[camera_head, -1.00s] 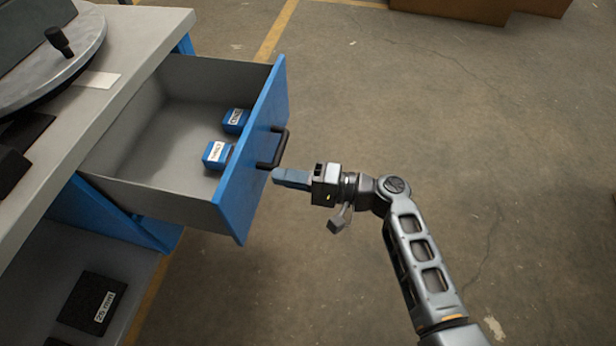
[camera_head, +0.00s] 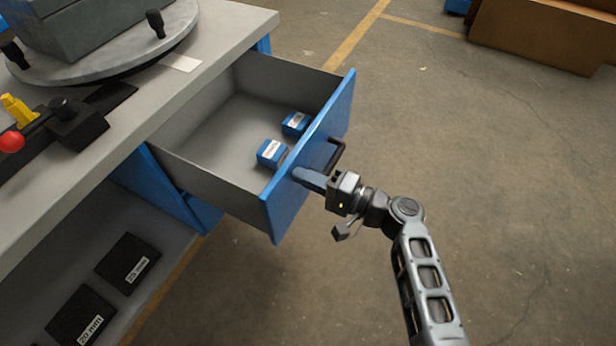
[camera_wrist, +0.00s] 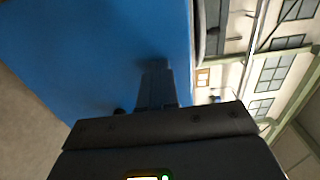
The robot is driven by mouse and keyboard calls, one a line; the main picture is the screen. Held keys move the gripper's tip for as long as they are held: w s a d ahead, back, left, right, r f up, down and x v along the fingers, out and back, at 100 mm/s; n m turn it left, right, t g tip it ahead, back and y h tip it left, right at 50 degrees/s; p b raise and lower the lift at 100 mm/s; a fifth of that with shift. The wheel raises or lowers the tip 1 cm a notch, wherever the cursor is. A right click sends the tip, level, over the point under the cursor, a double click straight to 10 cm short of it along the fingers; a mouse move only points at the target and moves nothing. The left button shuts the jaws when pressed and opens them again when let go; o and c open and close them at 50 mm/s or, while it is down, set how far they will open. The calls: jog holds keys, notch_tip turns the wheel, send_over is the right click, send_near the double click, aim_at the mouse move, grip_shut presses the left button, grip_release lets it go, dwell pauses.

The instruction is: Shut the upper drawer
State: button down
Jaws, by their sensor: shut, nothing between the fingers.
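The upper drawer (camera_head: 225,165) stands pulled out from the workbench, with a blue front (camera_head: 285,210) and a grey inside. Its black handle (camera_head: 336,157) is on the outer face. My gripper (camera_head: 297,174) is shut and empty, its fingertips at the outside of the blue front, beside the handle. In the wrist view the closed fingers (camera_wrist: 155,85) point at the blue front (camera_wrist: 90,50) and seem to touch it or nearly so. Two small blue boxes, one nearer (camera_head: 271,153) and one farther (camera_head: 295,123), lie inside the drawer.
The grey worktop (camera_head: 215,55) carries a round turntable (camera_head: 110,55) and a clamp with a red knob (camera_head: 12,141). Below, an open shelf holds labelled black blocks (camera_head: 128,263). Brown boxes (camera_head: 545,35) stand far back right. The floor right of the drawer is clear.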

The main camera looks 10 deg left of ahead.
jog(key=b+x, duration=2.2)
jog(key=x, duration=0.8)
jog(key=shift+a+b, duration=0.3)
jog(key=shift+b, duration=0.05)
jog(key=shift+a+r, duration=0.1)
jog(key=shift+r, duration=0.1)
